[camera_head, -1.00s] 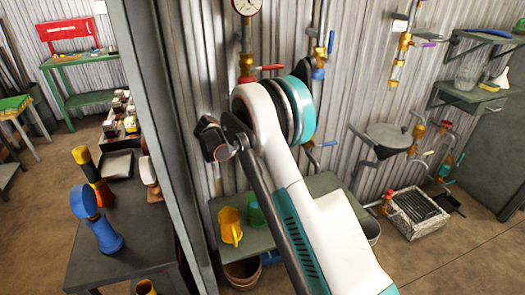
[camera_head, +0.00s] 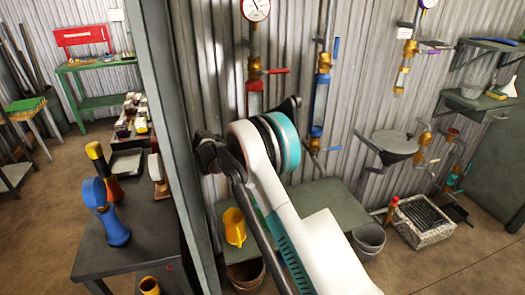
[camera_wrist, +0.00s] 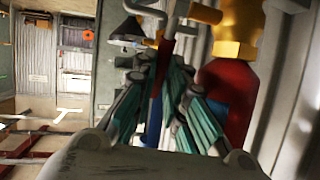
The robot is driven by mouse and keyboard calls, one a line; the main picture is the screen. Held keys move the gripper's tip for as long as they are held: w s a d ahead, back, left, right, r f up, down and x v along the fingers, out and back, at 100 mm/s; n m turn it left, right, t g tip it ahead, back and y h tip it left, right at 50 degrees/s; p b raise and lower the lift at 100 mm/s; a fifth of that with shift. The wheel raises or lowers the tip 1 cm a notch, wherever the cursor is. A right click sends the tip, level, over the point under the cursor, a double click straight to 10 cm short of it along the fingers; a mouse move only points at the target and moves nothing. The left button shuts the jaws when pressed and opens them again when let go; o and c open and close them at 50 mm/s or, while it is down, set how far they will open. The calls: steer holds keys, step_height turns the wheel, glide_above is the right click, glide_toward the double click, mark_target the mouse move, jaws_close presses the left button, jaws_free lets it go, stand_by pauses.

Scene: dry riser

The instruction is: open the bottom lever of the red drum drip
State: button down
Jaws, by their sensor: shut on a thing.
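The red drum drip shows its red drum (camera_head: 255,97) under a brass valve with a red top lever (camera_head: 275,72). Its lower part, with the bottom lever, is hidden behind my arm in the head view. In the wrist view the red drum (camera_wrist: 238,125) stands close to the right of my gripper (camera_wrist: 175,75), below a brass fitting (camera_wrist: 238,28). In the head view my gripper is mostly hidden behind my arm.
A pressure gauge (camera_head: 255,9) tops the red drip's pipe. A second drip with a blue drum (camera_head: 319,100) stands to the right. Below are a green bench (camera_head: 335,205) and a yellow jug (camera_head: 234,227). A grey post (camera_head: 180,150) stands close on the left.

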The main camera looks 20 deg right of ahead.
steer(key=shift+w+a+r+h, duration=0.15)
steer(key=shift+a+r+h, duration=0.15)
steer(key=shift+h, duration=0.2)
stand_by(1.0)
steer(key=c, duration=1.6)
jaws_free()
steer(key=shift+f, duration=0.2)
step_height(320, 180, up, 10)
